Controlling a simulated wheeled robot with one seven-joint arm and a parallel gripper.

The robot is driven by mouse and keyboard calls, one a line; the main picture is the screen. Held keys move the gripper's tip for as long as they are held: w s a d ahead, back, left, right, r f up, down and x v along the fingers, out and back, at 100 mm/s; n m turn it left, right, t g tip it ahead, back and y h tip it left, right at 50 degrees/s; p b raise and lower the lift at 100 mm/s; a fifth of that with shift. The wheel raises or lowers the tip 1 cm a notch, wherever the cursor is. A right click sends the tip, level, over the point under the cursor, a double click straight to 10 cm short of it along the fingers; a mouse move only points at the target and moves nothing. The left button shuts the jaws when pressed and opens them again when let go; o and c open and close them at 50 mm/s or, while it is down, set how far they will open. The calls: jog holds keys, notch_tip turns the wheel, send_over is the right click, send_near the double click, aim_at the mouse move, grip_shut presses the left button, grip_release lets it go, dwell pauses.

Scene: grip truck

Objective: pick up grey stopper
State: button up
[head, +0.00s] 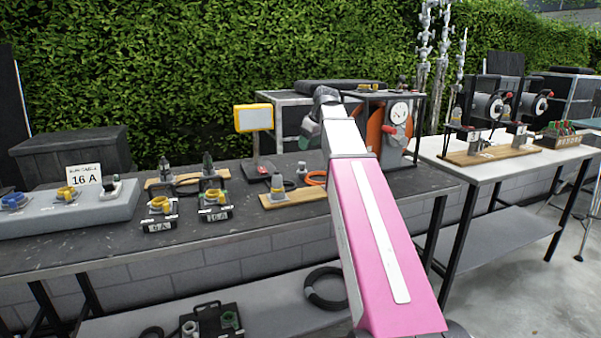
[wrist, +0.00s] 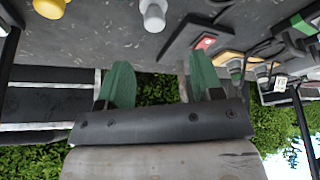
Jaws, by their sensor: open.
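The grey stopper (head: 302,169) appears to be the small pale grey piece standing on the dark table, between the yellow-screened scale and the orange coil. In the wrist view, which looks upside down, a light grey rounded cylinder (wrist: 153,15) at the top edge seems to be the same piece. My gripper (wrist: 160,78) shows two green fingers spread apart with nothing between them. In the head view my gripper (head: 309,132) is above and behind the stopper, not touching it, and partly hidden by my pink and white arm.
The scale (head: 253,118) stands just left of the stopper. A yellow knob (wrist: 49,8) shows in the wrist view.

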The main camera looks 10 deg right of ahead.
aim_at(302, 163)
jog(key=x, duration=0.5)
jog(key=shift+w+d+x, duration=0.15)
jog(key=shift+x, duration=1.2)
jog(key=shift+w+d+x, duration=0.1)
jog(key=shift+d+x, duration=0.05)
jog(key=shift+x, duration=1.25)
jog(key=shift+c, duration=0.2)
jog(key=c, duration=1)
